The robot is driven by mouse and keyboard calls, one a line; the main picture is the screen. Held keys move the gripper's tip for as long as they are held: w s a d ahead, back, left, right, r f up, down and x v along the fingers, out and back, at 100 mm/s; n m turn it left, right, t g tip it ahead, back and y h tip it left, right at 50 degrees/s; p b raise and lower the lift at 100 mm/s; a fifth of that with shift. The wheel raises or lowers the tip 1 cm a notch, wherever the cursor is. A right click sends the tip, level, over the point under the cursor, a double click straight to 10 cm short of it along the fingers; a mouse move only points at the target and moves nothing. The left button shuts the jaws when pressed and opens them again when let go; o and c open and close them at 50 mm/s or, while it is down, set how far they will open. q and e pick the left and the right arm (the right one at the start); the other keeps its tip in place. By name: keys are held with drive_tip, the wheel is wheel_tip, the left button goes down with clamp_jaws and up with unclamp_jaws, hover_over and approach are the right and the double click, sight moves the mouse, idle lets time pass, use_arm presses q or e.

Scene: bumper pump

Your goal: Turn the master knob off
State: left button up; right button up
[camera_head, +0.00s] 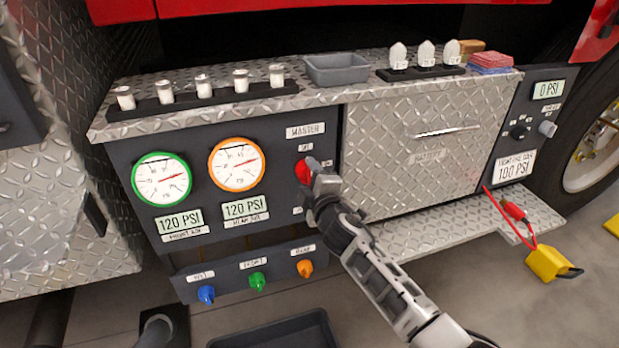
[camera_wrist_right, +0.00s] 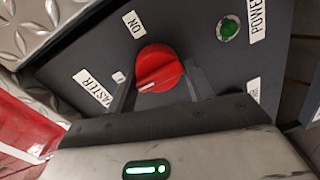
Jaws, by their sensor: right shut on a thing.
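The red master knob (camera_head: 303,171) is on the dark panel under the MASTER label (camera_head: 305,130), right of the orange gauge. In the right wrist view the knob (camera_wrist_right: 158,65) sits between the two fingertips of my right gripper (camera_wrist_right: 163,88), with its white mark on the side toward the gripper. The ON label (camera_wrist_right: 134,23) is beside the knob, and a green lamp (camera_wrist_right: 228,28) is next to the POWER label (camera_wrist_right: 257,20). In the head view my right gripper (camera_head: 316,183) is shut on the knob and covers part of it. My left gripper is not in view.
Two gauges, green-rimmed (camera_head: 161,180) and orange-rimmed (camera_head: 237,164), read 120 PSI. Below are blue, green and orange knobs (camera_head: 304,268). A grey tray (camera_head: 337,69) is on the ledge above. A closed drawer (camera_head: 425,150) is to the right. Yellow clamp box (camera_head: 550,264) is at lower right.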

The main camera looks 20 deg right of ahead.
drive_tip(key=shift+w+d+r, duration=0.1)
drive_tip(key=shift+d+r, duration=0.1)
drive_tip(key=shift+d, duration=0.05)
drive_tip(key=o, duration=0.9)
drive_tip(key=shift+a, duration=0.1)
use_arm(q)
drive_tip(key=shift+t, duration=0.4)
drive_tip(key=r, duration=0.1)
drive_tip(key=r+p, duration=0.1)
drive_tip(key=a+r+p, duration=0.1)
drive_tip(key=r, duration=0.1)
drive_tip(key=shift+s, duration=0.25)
use_arm(e)
drive_tip(key=s+r, duration=0.1)
drive_tip(key=s, duration=1.5)
drive_tip(key=shift+d, duration=0.25)
drive_tip(key=shift+r, duration=0.1)
